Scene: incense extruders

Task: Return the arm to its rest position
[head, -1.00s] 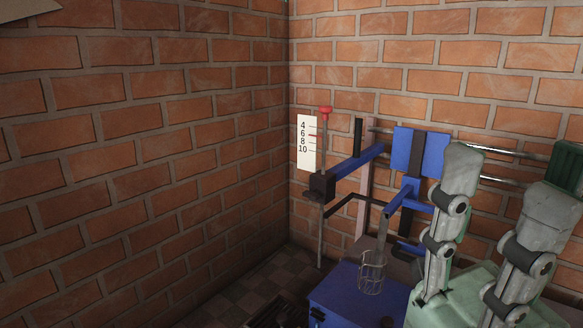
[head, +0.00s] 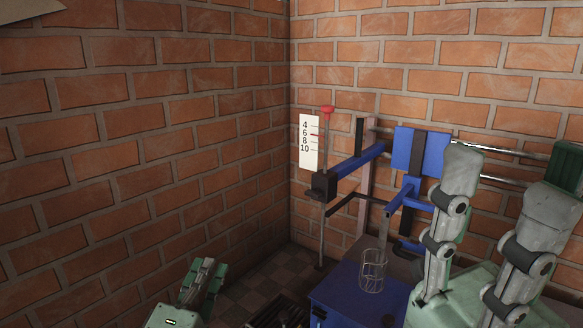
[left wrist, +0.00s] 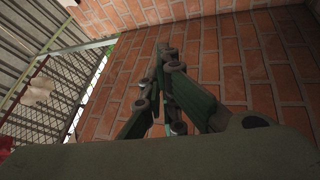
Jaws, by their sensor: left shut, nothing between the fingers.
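My left gripper (head: 206,272) is at the bottom of the head view, left of centre, in front of the brick wall. Its green and grey fingers point up and are together, with nothing between them. In the left wrist view the green fingers (left wrist: 168,62) come together against a background of brick wall. The left gripper is apart from the blue machine to its right.
Mesh fencing (left wrist: 60,95) shows in the wrist view.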

